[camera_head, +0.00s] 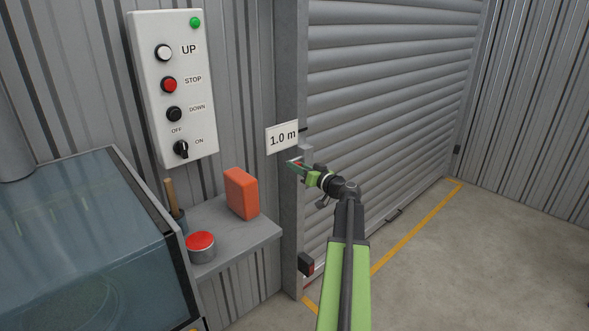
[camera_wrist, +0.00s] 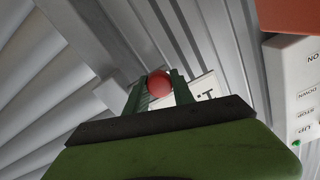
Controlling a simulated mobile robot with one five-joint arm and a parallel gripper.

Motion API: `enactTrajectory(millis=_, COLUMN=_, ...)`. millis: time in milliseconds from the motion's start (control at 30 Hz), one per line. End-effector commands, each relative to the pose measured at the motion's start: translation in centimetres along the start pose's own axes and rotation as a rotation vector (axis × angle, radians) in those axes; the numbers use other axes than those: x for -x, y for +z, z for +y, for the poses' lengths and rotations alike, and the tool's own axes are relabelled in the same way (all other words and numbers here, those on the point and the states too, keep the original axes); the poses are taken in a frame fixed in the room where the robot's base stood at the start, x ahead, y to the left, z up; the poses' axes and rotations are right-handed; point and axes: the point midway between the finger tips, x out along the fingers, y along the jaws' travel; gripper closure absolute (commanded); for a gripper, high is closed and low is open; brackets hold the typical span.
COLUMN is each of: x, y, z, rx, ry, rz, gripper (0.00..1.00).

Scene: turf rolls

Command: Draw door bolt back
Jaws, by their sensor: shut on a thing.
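The bolt's red knob (camera_wrist: 158,84) sits between the two dark green fingers of my gripper (camera_wrist: 157,92) in the wrist view. The fingers are shut on it. In the head view my gripper (camera_head: 297,165) reaches the post at the left edge of the roller door (camera_head: 385,110). There a grey bolt housing (camera_head: 306,154) shows just above the gripper. The knob is small in the head view and partly covered by the fingers. The rest of the bolt is hidden, so I cannot tell how far it is slid.
A control box (camera_head: 172,85) hangs on the left wall. Below it a shelf (camera_head: 237,236) holds an orange block (camera_head: 241,193) and a red-topped tin (camera_head: 201,246). Floor right of the yellow line (camera_head: 415,234) is clear.

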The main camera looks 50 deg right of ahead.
Motion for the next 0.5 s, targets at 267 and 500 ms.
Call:
enactTrajectory(millis=267, x=0.1, y=0.0, z=-0.1, rx=0.000, ry=0.000, rz=0.000, gripper=1.00)
enactTrajectory(millis=500, x=0.2, y=1.1, z=-3.2, rx=0.000, ry=-0.001, rz=-0.001, gripper=1.00)
